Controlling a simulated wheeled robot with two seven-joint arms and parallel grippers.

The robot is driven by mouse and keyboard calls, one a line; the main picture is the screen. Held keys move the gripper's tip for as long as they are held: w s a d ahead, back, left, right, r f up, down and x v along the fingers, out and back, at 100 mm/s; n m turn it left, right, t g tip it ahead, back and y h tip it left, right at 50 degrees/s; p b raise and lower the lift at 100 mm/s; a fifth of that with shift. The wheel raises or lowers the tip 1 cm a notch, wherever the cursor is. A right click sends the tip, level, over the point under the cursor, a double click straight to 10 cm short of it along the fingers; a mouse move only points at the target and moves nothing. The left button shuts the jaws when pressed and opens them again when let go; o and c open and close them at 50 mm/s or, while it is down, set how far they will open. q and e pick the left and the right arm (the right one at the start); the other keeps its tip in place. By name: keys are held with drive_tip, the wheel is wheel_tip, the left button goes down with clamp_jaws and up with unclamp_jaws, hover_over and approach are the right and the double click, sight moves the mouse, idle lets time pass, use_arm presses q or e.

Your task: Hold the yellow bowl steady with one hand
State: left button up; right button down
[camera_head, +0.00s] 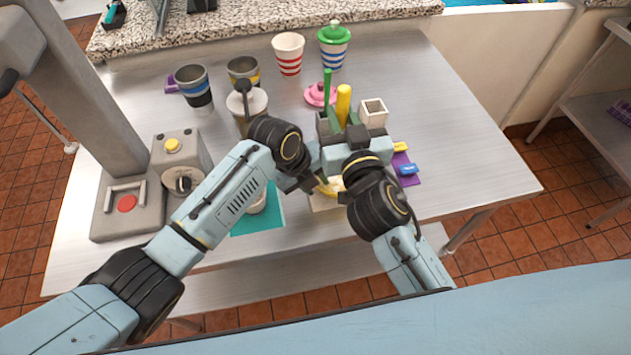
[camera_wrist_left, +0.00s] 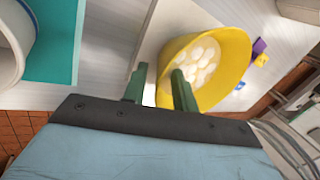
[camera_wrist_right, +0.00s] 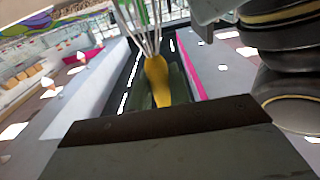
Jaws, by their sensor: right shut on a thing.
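The yellow bowl (camera_wrist_left: 232,45) holds several white round pieces. In the head view only a part of it (camera_head: 332,187) shows between my arms. My left gripper (camera_wrist_left: 160,88) is open at the bowl's near rim. One finger is outside the bowl and the other overlaps its rim; I cannot tell whether either touches. My right gripper (camera_wrist_right: 158,85) is shut on the yellow handle of a whisk (camera_wrist_right: 155,70), its wires pointing away from the gripper. In the head view the yellow handle (camera_head: 343,103) stands above the gripper, beyond the bowl.
A teal mat (camera_head: 262,222) with a white container lies left of the bowl. Striped cups (camera_head: 288,54), a pink lid (camera_head: 319,95) and a white square container (camera_head: 373,113) stand farther back. A machine (camera_head: 180,158) is at the left. The table's right side is clear.

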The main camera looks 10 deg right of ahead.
use_arm(q)
drive_tip(key=shift+d+f, duration=0.15)
drive_tip(key=shift+f, duration=0.25)
clamp_jaws()
idle(1.1)
use_arm(e)
drive_tip(key=c, duration=2)
unclamp_jaws()
clamp_jaws()
use_arm(q)
unclamp_jaws()
